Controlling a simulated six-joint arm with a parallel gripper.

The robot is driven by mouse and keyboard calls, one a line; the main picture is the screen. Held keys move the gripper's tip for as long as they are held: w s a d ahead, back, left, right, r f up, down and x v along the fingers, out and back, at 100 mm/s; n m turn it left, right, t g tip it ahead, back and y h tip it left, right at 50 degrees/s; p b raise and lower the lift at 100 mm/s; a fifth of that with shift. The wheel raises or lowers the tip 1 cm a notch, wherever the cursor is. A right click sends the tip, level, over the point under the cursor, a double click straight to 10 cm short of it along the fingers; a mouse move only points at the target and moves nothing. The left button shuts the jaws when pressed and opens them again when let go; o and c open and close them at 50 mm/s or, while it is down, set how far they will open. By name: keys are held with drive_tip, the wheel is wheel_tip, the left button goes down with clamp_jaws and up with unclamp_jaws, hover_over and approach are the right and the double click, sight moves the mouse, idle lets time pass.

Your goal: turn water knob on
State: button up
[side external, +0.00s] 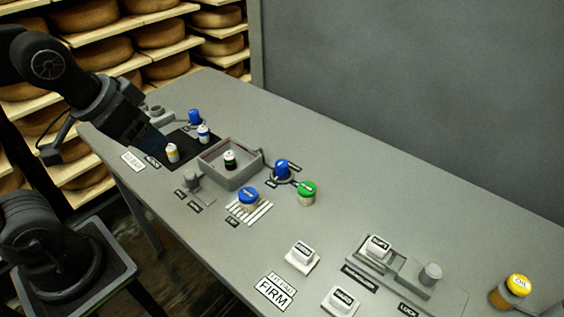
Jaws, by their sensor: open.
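Several blue-topped pieces are on the grey table. One blue knob (282,169) stands on a dark round base right of the grey box, and another blue knob (195,117) is at the back left. A blue-capped round piece (248,196) sits on a striped pad. The labels are too small to read, so I cannot tell which one is the water knob. My gripper (156,148) is at the left, pointing down over the black mat's edge, close to a white bottle with a yellow band (172,153). It is open, with its fingertips partly hard to make out, and apart from the blue knobs.
A black mat (186,142) also bears a white-and-blue bottle (203,134). A grey open box (232,178) holds a dark-banded bottle (229,160). A green-topped piece (307,193), switches (302,256) and a yellow knob (517,286) stand rightward. The table's back right is clear.

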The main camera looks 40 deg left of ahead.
drive_tip(key=w+r+m+g, duration=0.1)
drive_tip(key=w+r+m, duration=0.1)
drive_tip(key=w, duration=0.5)
drive_tip(key=m+g, duration=0.4)
drive_tip(key=m, duration=0.1)
hover_over(282, 162)
wheel_tip(282, 162, down, 13)
wheel_tip(282, 162, down, 13)
drive_tip(key=shift+f, duration=0.1)
drive_tip(key=c, duration=0.9)
